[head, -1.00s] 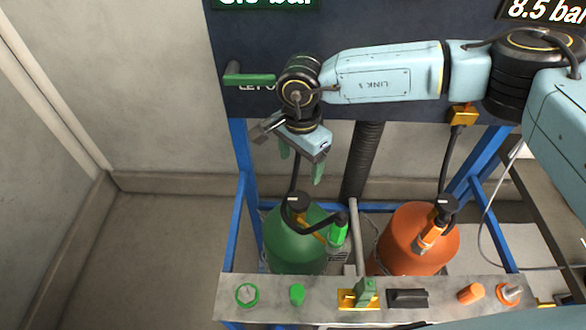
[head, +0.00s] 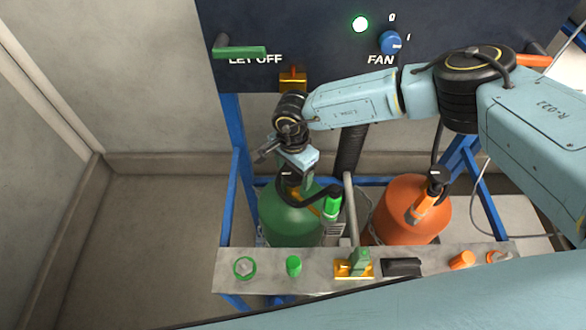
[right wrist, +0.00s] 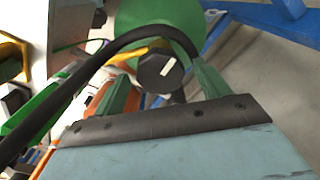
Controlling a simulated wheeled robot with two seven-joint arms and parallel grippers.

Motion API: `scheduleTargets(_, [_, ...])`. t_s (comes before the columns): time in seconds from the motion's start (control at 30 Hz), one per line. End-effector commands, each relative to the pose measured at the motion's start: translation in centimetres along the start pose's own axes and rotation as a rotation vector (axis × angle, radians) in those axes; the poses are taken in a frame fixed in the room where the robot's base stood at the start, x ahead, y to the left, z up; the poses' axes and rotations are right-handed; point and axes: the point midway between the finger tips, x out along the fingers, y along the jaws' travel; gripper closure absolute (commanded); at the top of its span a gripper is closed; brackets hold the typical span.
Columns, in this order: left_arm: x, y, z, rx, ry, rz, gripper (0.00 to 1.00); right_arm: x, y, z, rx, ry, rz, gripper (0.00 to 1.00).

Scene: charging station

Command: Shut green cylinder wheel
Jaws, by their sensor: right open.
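The green cylinder (head: 283,222) stands in a blue frame at the lower middle of the head view. Its wheel is a black knob with a white mark on top, partly covered by my gripper in the head view and clear in the right wrist view (right wrist: 160,71). My right gripper (head: 293,172) is open just above the cylinder's top. In the right wrist view its two green fingers stand on either side of the wheel, with visible space between. Whether they touch it I cannot tell. My left gripper is not in view.
A black hose (right wrist: 80,72) arcs close to the left finger. An orange cylinder (head: 408,222) stands to the right. A metal shelf (head: 320,275) with caps and fittings runs in front. The dark panel behind carries a green LET OFF lever (head: 240,51) and a blue FAN knob (head: 390,42).

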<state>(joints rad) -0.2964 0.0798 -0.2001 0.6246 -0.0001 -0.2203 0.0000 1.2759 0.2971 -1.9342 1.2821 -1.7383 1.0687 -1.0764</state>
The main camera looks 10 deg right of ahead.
Motion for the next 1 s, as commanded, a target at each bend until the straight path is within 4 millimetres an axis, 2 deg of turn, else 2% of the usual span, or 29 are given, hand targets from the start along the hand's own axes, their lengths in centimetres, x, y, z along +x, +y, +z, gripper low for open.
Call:
scheduleTargets(0.23, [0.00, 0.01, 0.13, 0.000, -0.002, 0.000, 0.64, 0.06, -0.01, -0.01, 0.000, 0.000, 0.000, 0.25])
scheduleTargets(0.6, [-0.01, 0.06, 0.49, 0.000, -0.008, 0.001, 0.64, 0.02, -0.01, -0.03, 0.001, 0.000, 0.000, 0.70])
scheduleTargets(1.0, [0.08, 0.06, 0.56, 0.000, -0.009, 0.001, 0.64, -0.01, -0.03, -0.06, 0.091, 0.001, 0.000, 0.70])
